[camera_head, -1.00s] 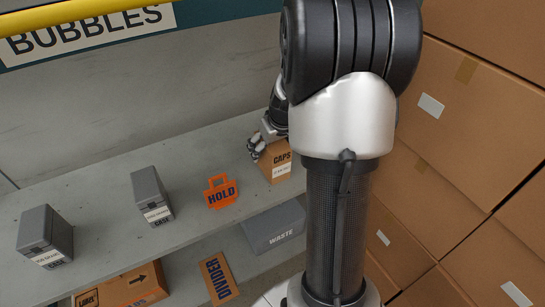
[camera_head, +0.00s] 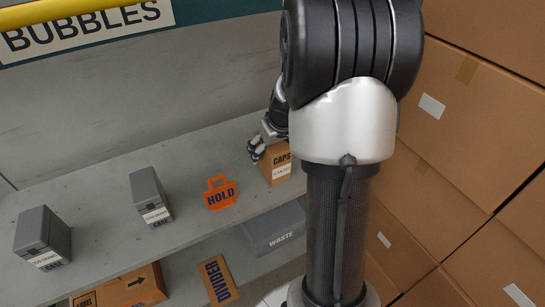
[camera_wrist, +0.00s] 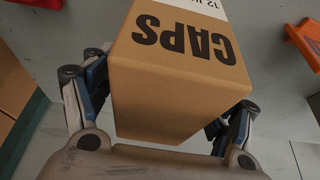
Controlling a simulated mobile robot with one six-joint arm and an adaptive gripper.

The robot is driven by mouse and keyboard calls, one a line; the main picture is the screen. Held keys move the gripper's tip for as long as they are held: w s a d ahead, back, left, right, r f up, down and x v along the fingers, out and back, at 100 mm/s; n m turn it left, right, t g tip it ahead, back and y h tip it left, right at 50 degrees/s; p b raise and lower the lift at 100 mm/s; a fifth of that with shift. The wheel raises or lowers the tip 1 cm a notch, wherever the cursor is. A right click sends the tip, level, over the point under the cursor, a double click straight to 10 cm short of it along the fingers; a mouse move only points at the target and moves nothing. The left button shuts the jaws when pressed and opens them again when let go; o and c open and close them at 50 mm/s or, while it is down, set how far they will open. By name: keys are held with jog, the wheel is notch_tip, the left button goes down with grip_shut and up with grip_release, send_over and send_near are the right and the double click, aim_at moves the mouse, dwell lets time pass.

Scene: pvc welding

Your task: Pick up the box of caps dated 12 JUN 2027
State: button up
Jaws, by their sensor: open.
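A brown cardboard box marked CAPS (camera_head: 279,166) stands on the grey shelf, partly hidden by my arm in the head view. In the wrist view the CAPS box (camera_wrist: 178,80) fills the middle, with its lettering upside down. A white label at its top edge shows "12" and part of a further word; the rest of the date is cut off. My gripper (camera_head: 257,148) is at the box. In the wrist view my gripper (camera_wrist: 160,105) is open, with one finger on each side of the box. I cannot tell whether the fingers touch it.
An orange HOLD tag (camera_head: 220,193) and two grey cases (camera_head: 150,195) (camera_head: 43,237) stand left of the box. A grey WASTE bin (camera_head: 274,230), an orange DIVIDER (camera_head: 218,280) and a labels box (camera_head: 122,288) sit lower. Large cartons (camera_head: 480,130) stack at right.

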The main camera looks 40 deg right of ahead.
jog(key=c, duration=1.4)
